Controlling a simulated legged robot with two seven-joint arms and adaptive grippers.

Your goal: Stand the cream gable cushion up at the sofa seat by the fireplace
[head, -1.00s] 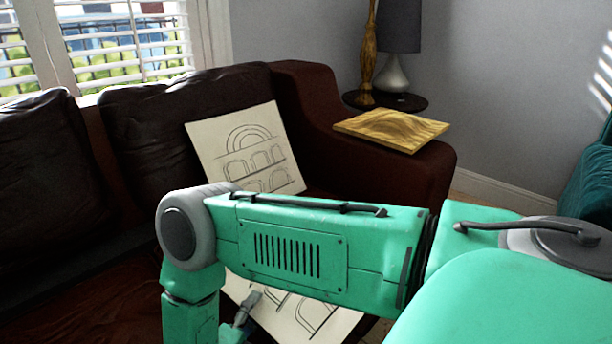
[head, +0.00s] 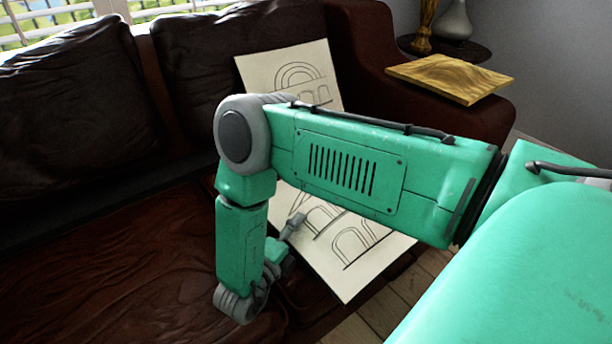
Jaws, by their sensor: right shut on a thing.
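A cream cushion (head: 352,248) with dark line-drawn arches is at the front of the sofa seat, tilted, its upper part hidden behind my right arm. My right gripper (head: 297,224) is shut on its left side; the fingertips are small and partly hidden. A second cream cushion (head: 285,72) with drawn arches leans upright against the sofa back, by the right armrest; my arm hides its lower part. The dark brown leather sofa (head: 120,255) fills the left and middle. I cannot tell whether the held cushion touches the seat. My left gripper is out of view.
A wooden board (head: 452,77) lies on the right armrest (head: 365,40). Behind it, a round dark side table (head: 470,50) holds a pale lamp base (head: 455,22) and a wooden ornament (head: 424,28). The left seat is clear. Floorboards (head: 395,300) show at lower right. No fireplace shows.

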